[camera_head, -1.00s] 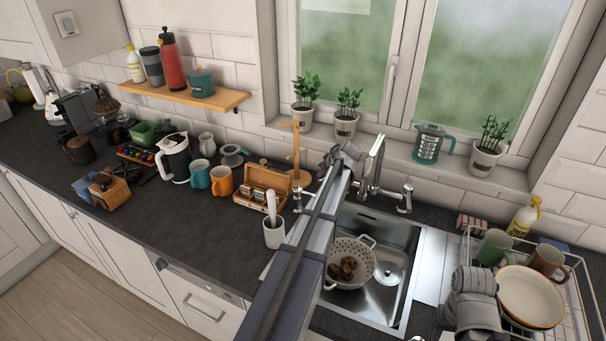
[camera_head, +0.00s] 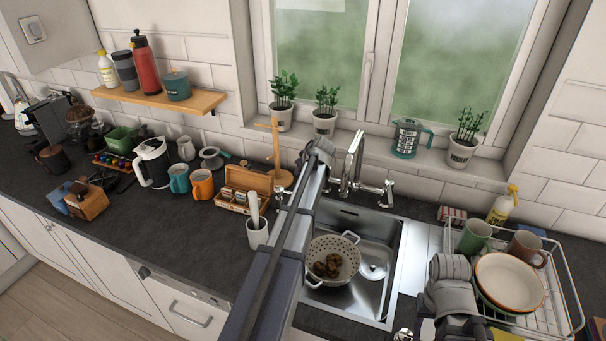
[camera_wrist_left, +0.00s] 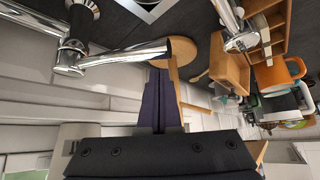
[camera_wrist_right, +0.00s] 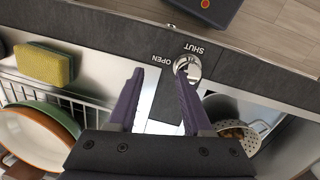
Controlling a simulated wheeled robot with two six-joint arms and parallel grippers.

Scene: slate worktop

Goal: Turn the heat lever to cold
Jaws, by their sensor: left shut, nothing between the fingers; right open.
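The chrome tap (camera_head: 352,165) stands behind the sink, with a handle on its right (camera_head: 388,190) and another on its left (camera_head: 280,196). I cannot read a hot or cold mark, so I cannot tell which is the heat lever. My left gripper (camera_head: 320,150) is at the tap's left, its fingertips hidden by my wrist. The left wrist view shows its fingers (camera_wrist_left: 158,76) shut and empty, near a chrome bar (camera_wrist_left: 130,52) in the picture. In the right wrist view my right gripper (camera_wrist_right: 160,78) is open, near a chrome knob (camera_wrist_right: 187,68) marked OPEN and SHUT.
A colander (camera_head: 333,259) with brown items sits in the sink (camera_head: 372,300). A dish rack (camera_head: 572,310) with plates and mugs is at right.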

